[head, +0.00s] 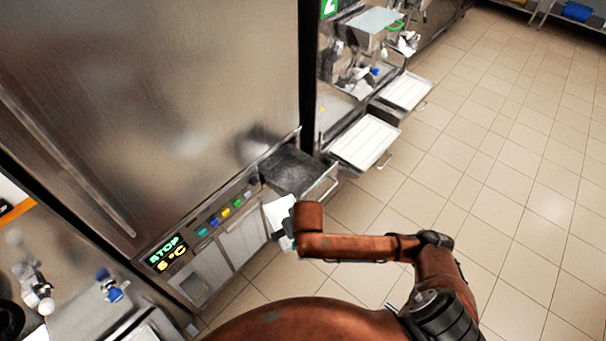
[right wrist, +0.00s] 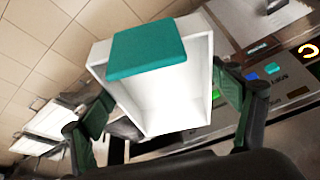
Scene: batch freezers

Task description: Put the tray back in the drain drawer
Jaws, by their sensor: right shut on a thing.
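The white tray (head: 279,210) is in my right gripper (head: 290,234), low in front of the freezer and just below the open drain drawer (head: 325,187). In the right wrist view the tray (right wrist: 165,108) is a shallow box seen tilted, with a teal block (right wrist: 146,49) across one end; I cannot tell whether it is part of the tray. The green fingers of my right gripper (right wrist: 163,97) are on either side of the tray. The drawer is pulled out and its dark inside looks empty. My left gripper is not in view.
The freezer front (head: 180,100) stands behind, with a row of coloured buttons (head: 225,212) left of the drawer. Two more open drawers with white trays (head: 364,142) (head: 407,91) stick out at the right. The tiled floor (head: 500,170) on the right is clear.

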